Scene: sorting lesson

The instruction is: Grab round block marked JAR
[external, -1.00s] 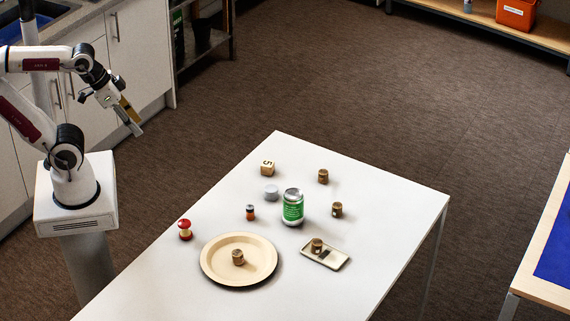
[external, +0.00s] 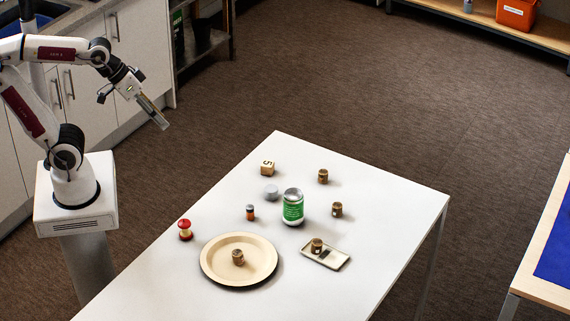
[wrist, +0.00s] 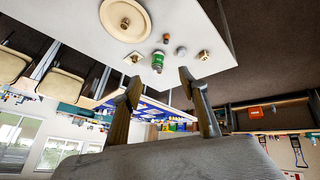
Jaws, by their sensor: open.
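Several small brown round blocks stand on the white table in the external view. One block (external: 238,257) is on the round plate (external: 210,271), one block (external: 317,245) is on the small tray (external: 336,262), and two stand on bare table, a rear block (external: 323,176) and a block (external: 337,209) right of the green can. Their markings are too small to read, so I cannot tell which says JAR. My gripper (external: 160,118) is open and empty, up in the air left of the table. In the wrist view its two fingers (wrist: 158,85) are apart with nothing held between them.
The table's near left and far right parts are clear.

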